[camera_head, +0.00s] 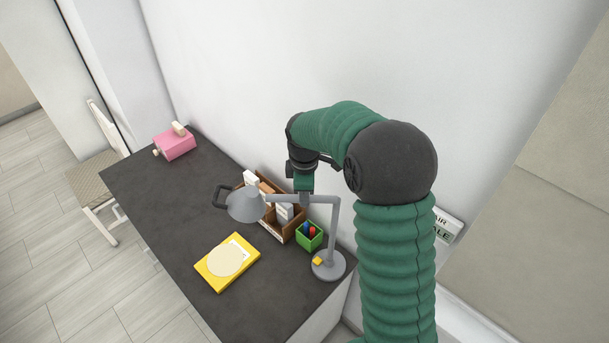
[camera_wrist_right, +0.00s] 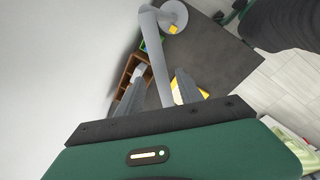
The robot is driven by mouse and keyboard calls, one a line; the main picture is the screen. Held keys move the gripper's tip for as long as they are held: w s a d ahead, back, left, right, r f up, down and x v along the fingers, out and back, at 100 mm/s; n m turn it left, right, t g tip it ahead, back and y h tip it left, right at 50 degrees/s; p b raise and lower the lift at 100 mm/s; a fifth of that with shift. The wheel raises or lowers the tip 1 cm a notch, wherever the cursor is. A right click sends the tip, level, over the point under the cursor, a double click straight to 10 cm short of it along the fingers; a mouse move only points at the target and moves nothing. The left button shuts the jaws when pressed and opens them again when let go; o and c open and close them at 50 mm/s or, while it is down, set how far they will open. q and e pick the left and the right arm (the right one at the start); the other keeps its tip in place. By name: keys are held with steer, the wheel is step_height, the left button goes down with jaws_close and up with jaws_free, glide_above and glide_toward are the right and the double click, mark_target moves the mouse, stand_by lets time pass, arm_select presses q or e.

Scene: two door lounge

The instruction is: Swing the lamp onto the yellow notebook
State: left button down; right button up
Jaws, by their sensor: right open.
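The grey desk lamp (camera_head: 276,198) has its round base (camera_head: 328,266) near the desk's right end. Its arm reaches left, with the shade (camera_head: 245,205) above and slightly right of the yellow notebook (camera_head: 211,281) in the picture. A pale round patch lies on the notebook; I cannot tell whether it is light or print. My right gripper (camera_head: 304,195) is at the lamp's horizontal arm. In the wrist view the lamp arm (camera_wrist_right: 158,55) passes between the open fingers of my right gripper (camera_wrist_right: 160,74). My left gripper is not in view.
A brown organizer (camera_head: 270,230) with papers and a green pen cup (camera_head: 309,236) stand behind the lamp arm, near the wall. A pink box (camera_head: 175,145) sits at the desk's far end. The dark desk (camera_head: 165,205) is clear left of the notebook. A chair (camera_head: 95,180) stands beyond.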

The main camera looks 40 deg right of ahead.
step_height(320, 180, up, 14)
steer(key=s+a+b, duration=0.1)
steer(key=s, duration=0.1)
steer(key=shift+a+b, duration=0.4)
steer(key=s+a+f+m+b, duration=0.2)
steer(key=a+f, duration=0.4)
steer(key=f, duration=0.3)
steer(key=s+a+f+m+y+b, duration=0.1)
steer(key=s+a+f+m+b, duration=0.2)
steer(key=f, duration=0.7)
steer(key=s+a+f+m+t+b, duration=0.1)
steer(key=s+a+f+m+b, duration=0.2)
steer(key=s+a+f, duration=0.3)
steer(key=a+f+m, duration=0.1)
steer(key=a+f, duration=0.2)
steer(key=shift+s+a+f+y, duration=0.2)
steer(key=shift+s+a+y, duration=0.05)
steer(key=shift+a+y, duration=0.1)
steer(key=shift+w+d, duration=0.15)
stand_by(1.3)
